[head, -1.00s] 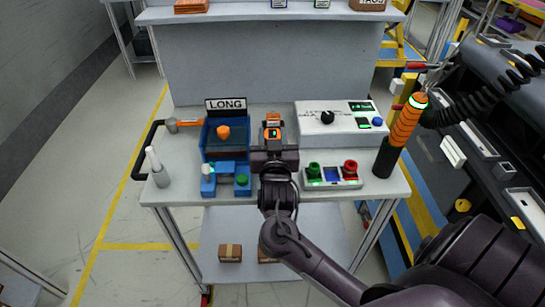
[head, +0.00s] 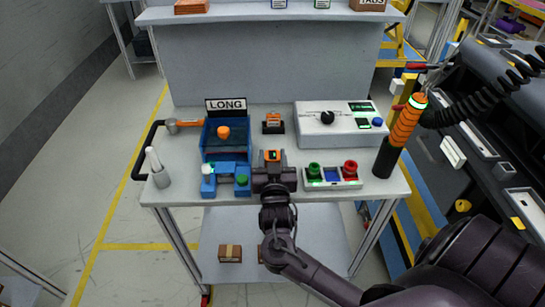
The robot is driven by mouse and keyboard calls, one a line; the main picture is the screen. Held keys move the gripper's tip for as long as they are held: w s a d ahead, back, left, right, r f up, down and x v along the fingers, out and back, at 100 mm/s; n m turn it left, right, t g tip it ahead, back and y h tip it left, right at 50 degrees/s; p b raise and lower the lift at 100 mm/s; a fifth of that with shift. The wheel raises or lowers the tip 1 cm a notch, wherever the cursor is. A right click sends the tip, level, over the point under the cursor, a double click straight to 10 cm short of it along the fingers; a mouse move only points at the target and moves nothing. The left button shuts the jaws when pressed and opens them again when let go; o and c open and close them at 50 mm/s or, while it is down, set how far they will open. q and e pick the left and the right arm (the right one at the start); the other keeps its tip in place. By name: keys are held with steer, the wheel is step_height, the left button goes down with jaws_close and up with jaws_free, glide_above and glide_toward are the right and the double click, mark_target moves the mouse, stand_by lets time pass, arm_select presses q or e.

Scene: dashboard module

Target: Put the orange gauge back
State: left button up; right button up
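The orange gauge (head: 272,155) has a small dark screen with a green glow. My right gripper (head: 273,164) is at the front of the table with the gauge at its fingertips; the gauge has moved with it, so it is shut on the gauge. Beyond it, apart from the gauge, a small black stand (head: 273,130) with an orange and white piece on it stands on the table. The gripper's body hides the gauge's lower part, and I cannot tell whether it touches the table. My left gripper is not in view.
Left of the gripper are a blue LONG fixture (head: 226,143) and a blue block with knobs (head: 226,180). Right are a button box (head: 331,178), a white console (head: 340,125) and an orange-black tool (head: 402,135). A white bottle (head: 157,170) stands at the left edge.

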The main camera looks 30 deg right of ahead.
steer(key=o, duration=0.4)
steer(key=shift+c, duration=0.2)
steer(key=shift+r, duration=0.1)
steer(key=b+v, duration=0.1)
steer(key=v, duration=1.1)
